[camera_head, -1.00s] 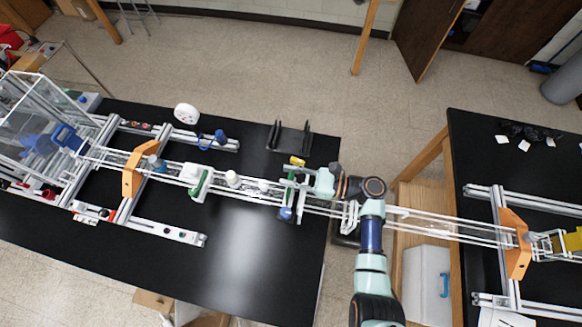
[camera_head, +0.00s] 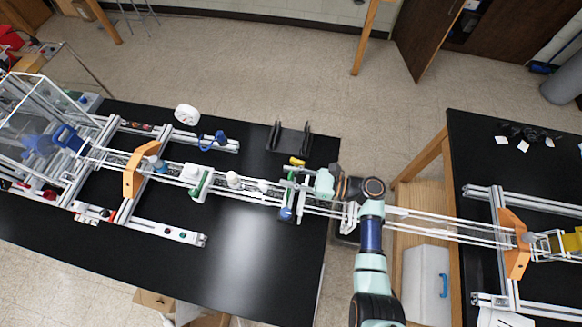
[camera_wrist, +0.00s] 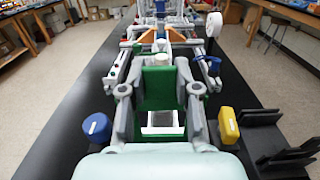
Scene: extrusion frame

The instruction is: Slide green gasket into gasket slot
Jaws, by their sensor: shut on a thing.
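My gripper (camera_wrist: 160,98) sits in the middle of the wrist view, its two grey fingers on either side of the green gasket (camera_wrist: 158,84). It is shut on this gasket, which stands upright between the fingers. A pale opening shows below the green part. In the head view, my gripper (camera_head: 300,185) is over the rail line near the right end of the left black table. The gasket is mostly hidden there by the gripper. I cannot make out the gasket slot clearly, nor whether the gasket touches it.
A blue knob (camera_wrist: 97,127) and a yellow knob (camera_wrist: 228,125) flank my gripper. A black rack (camera_head: 290,138) stands behind it. Another green part (camera_head: 201,185) and white cylinders (camera_head: 233,179) sit along the rails to the left. An orange plate (camera_head: 138,170) is farther left. The table's front is clear.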

